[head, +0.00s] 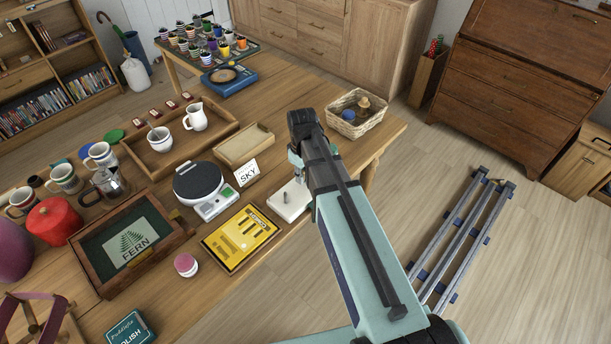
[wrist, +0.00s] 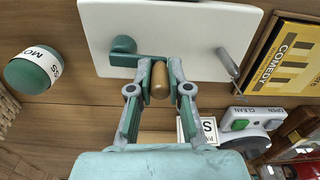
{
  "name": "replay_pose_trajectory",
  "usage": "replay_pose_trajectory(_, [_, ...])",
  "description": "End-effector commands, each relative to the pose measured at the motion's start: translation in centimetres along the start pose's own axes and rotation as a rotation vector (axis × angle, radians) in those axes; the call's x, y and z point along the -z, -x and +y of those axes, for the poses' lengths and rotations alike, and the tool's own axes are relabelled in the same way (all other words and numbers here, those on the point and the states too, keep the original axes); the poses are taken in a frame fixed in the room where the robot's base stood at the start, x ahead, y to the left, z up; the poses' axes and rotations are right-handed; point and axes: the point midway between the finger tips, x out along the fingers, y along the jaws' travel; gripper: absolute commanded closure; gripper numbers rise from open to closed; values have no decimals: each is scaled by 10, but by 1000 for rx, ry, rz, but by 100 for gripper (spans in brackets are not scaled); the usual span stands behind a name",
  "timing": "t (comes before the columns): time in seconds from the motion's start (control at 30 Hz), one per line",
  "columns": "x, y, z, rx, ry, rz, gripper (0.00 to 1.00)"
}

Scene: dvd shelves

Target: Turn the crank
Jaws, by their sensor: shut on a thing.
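The crank (wrist: 124,58) has a teal hub and a short arm on a white base plate (wrist: 190,35). Its brown, wooden-looking knob (wrist: 160,82) sits at the arm's right end. My gripper (wrist: 160,84) has its two fingers on either side of this knob, shut on it. A small metal lever (wrist: 228,65) stands on the right part of the plate. In the head view, the white base plate (head: 288,203) lies near the table's right edge, and my arm hides the crank and most of my gripper.
A wicker basket (head: 357,124) stands beyond my arm. A small round jar (head: 186,265) is nearer the front. The floor right of the table holds blue-grey rails (head: 462,235).

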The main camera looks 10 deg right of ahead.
Motion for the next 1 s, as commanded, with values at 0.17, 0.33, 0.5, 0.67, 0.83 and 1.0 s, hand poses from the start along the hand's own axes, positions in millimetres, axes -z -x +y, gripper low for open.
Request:
replay_pose_trajectory(0.17, [8, 0, 2, 1, -166, 0, 100])
replay_pose_trajectory(0.33, [15, 0, 5, 1, -327, 1, 100])
replay_pose_trajectory(0.5, [21, 0, 9, 1, -489, 2, 100])
replay_pose_trajectory(0.67, [26, 0, 14, 1, -641, 3, 100])
replay_pose_trajectory(0.83, [31, 0, 19, 1, -803, 3, 100])
replay_pose_trajectory(1.0, [34, 0, 26, 0, -964, 4, 100])
